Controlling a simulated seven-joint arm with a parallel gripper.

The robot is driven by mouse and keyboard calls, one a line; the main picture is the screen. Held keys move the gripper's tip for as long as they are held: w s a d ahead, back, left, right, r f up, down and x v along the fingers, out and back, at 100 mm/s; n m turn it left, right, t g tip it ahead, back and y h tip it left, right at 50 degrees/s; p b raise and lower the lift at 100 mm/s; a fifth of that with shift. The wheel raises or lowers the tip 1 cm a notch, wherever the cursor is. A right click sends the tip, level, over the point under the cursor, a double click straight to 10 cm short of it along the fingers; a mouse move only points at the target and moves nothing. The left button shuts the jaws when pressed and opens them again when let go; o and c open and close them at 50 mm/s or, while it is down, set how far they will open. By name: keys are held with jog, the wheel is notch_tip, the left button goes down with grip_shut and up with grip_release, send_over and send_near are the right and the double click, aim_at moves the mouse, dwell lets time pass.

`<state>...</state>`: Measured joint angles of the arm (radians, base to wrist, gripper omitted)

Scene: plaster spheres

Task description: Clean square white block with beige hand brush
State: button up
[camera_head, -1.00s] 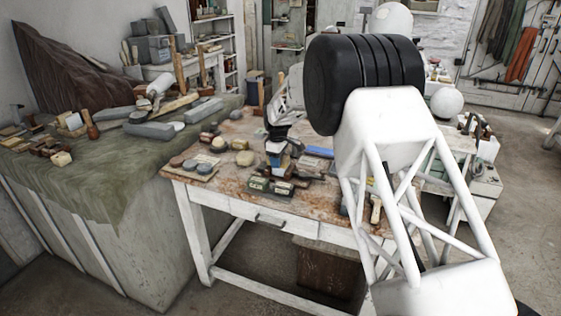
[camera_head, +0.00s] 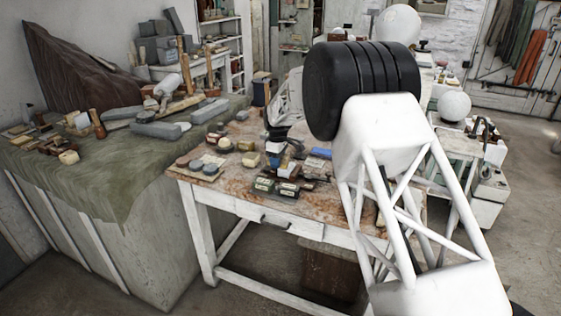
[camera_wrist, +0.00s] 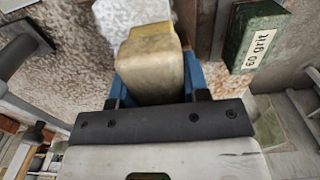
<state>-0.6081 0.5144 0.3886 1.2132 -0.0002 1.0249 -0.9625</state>
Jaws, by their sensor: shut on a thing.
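My gripper (camera_wrist: 152,72) has blue fingers and is shut on a beige, worn, block-shaped piece, which I take for the beige hand brush (camera_wrist: 150,62). A pale, rough-faced block (camera_wrist: 128,12), probably the square white block, is just beyond the brush at the top of the wrist view. I cannot tell whether the two touch. In the head view my gripper (camera_head: 280,149) is low over the front part of the worktable, with a small white piece (camera_head: 286,169) below it. The brush is too small to make out there.
Round and square pads (camera_head: 196,165) lie to the left. A blue block (camera_head: 320,152) lies to the right.

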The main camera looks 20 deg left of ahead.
aim_at(287, 156)
jog(key=shift+d, duration=0.1)
dwell(0.7)
jog(key=shift+d, duration=0.95)
jog(key=shift+d, duration=0.1)
jog(key=shift+d, duration=1)
jog(key=shift+a, duration=0.15)
jog(key=shift+a, duration=0.95)
jog(key=shift+a, duration=0.1)
jog(key=shift+a, duration=1.05)
